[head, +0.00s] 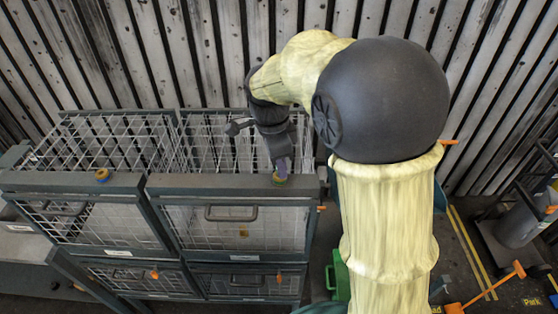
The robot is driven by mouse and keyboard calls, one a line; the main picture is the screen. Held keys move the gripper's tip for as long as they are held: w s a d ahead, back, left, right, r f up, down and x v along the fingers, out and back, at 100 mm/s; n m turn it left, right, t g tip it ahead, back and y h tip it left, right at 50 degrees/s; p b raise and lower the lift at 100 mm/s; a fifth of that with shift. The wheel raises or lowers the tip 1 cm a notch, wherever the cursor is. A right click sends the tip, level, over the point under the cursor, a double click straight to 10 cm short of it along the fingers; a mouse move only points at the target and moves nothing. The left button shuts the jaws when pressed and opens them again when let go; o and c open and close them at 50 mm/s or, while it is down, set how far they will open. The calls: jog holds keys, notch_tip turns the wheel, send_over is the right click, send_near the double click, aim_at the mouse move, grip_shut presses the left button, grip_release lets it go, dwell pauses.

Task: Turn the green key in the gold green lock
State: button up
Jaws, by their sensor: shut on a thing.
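The gold green lock (278,180) is a small gold and green piece on the top rail of the right wire cage. My gripper (282,167) points down right above it, with its fingertips close against it. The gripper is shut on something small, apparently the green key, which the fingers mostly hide. A purple-grey patch shows at the fingertips. How far the key sits in the lock, and its angle, cannot be told at this size.
A gold and blue lock (102,174) sits on the left cage's rail. The cage fronts have a handle (230,213) and small orange tags (155,274). A corrugated wall (150,50) stands behind. A grey cylinder on a cart (518,226) stands at the far right.

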jog(key=m+p, duration=0.1)
jog(key=m, duration=0.2)
jog(key=o, duration=1)
jog(key=r+b, duration=0.1)
jog(key=r, duration=0.4)
jog(key=a+r+b, duration=0.1)
jog(key=r, duration=0.5)
jog(key=a+r+b, duration=0.1)
jog(key=r, duration=0.5)
jog(key=shift+a+r, duration=0.1)
jog(key=shift+r, duration=0.05)
jog(key=shift+w+a, duration=0.1)
